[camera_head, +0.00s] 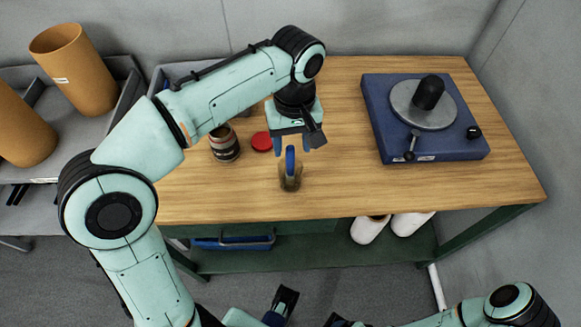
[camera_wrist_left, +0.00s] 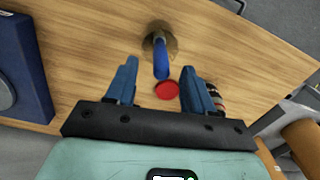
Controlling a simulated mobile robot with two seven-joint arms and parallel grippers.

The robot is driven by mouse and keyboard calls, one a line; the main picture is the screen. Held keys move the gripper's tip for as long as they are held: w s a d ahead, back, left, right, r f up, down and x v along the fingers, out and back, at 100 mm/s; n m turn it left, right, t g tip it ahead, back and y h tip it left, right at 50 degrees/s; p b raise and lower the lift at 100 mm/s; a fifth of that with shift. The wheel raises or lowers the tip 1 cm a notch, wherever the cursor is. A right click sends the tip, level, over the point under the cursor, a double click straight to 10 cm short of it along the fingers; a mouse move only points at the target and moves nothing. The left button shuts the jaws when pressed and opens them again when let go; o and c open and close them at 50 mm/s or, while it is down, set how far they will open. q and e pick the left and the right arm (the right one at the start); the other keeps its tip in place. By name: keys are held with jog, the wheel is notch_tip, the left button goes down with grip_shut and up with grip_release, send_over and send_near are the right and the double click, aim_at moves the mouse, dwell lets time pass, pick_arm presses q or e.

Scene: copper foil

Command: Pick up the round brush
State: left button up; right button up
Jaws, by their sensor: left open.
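The round brush (camera_head: 290,176) stands upright near the front of the wooden table, its blue handle up and a brownish, glassy-looking round part below. It also shows in the left wrist view, where its blue handle (camera_wrist_left: 161,58) points toward the camera. My left gripper (camera_head: 292,144) is above and just behind the brush, pointing down. Its two blue fingers (camera_wrist_left: 160,68) are open and apart, with the handle showing between and beyond the tips; nothing is held. What seems to be part of my right gripper (camera_head: 281,306) shows at the bottom edge, cut off.
A red round lid (camera_head: 262,141) and a dark labelled jar (camera_head: 225,146) stand left of the brush. A blue turntable device (camera_head: 428,145) is on the right. Orange cylinders (camera_head: 75,75) stand on a grey shelf at left. The table (camera_head: 400,190) is clear right of the brush.

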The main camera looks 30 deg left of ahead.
aim_at(290, 156)
pick_arm(q)
jog(key=shift+a+f+b, duration=0.15)
jog(key=shift+f+b, duration=0.2)
jog(key=shift+f, duration=1.05)
jog(key=shift+a+f+b, duration=0.1)
jog(key=shift+f+b, duration=0.25)
jog(key=shift+f, duration=1)
grip_shut()
